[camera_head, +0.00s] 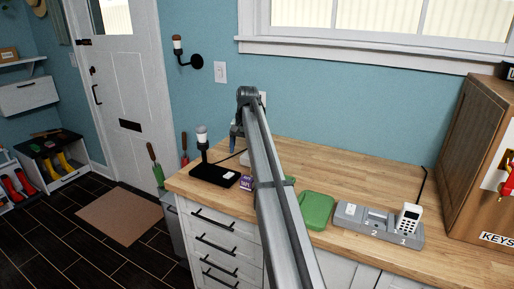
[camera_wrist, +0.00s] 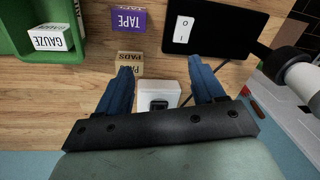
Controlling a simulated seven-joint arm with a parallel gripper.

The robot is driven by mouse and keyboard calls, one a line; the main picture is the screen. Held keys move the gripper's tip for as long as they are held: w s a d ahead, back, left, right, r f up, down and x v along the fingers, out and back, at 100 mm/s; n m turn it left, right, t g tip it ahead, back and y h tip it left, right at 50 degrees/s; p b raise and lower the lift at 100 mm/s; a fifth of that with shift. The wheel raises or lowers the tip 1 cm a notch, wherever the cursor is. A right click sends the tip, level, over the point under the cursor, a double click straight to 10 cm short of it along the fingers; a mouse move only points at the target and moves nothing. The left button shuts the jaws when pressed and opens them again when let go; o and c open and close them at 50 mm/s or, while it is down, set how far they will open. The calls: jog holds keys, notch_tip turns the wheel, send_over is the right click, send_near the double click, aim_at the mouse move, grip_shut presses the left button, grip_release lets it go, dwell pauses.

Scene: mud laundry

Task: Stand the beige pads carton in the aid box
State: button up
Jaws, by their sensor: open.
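The beige pads carton (camera_wrist: 129,58) stands on the wooden counter in the wrist view, just beyond the tip of my left-hand finger. My gripper (camera_wrist: 160,66) is open with nothing held; it also shows in the head view (camera_head: 236,144), low near the wall. The green aid box (camera_wrist: 72,52) is at the upper left of the wrist view, partly cut off, with a white gauze carton (camera_wrist: 48,37) inside. A green part (camera_head: 316,208) shows right of my arm in the head view. The pads carton cannot be made out there.
A purple tape carton (camera_wrist: 128,19) stands beside the pads carton. A small white box (camera_wrist: 158,94) with a black part lies between my fingers in the picture. A lamp on a black base (camera_head: 214,175) stands left; a grey phone dock (camera_head: 378,224) and wooden key cabinet (camera_head: 480,160) stand right.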

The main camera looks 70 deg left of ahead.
jog(key=w+m, duration=0.1)
jog(key=w, duration=0.1)
jog(key=w+m, duration=0.1)
jog(key=w+a+m+t+h, duration=0.1)
jog(key=w, duration=0.1)
jog(key=shift+w+f, duration=0.3)
jog(key=shift+f, duration=0.1)
jog(key=shift+w+d+f+m, duration=0.1)
jog(key=shift+w+f+m, duration=0.05)
jog(key=shift+w+m, duration=0.15)
jog(key=shift+s+f, duration=0.1)
jog(key=shift+f, duration=3.8)
jog(key=shift+c, duration=0.5)
jog(key=c, duration=0.5)
jog(key=shift+r, duration=0.15)
jog(key=shift+c, duration=0.2)
jog(key=shift+r, duration=2.9)
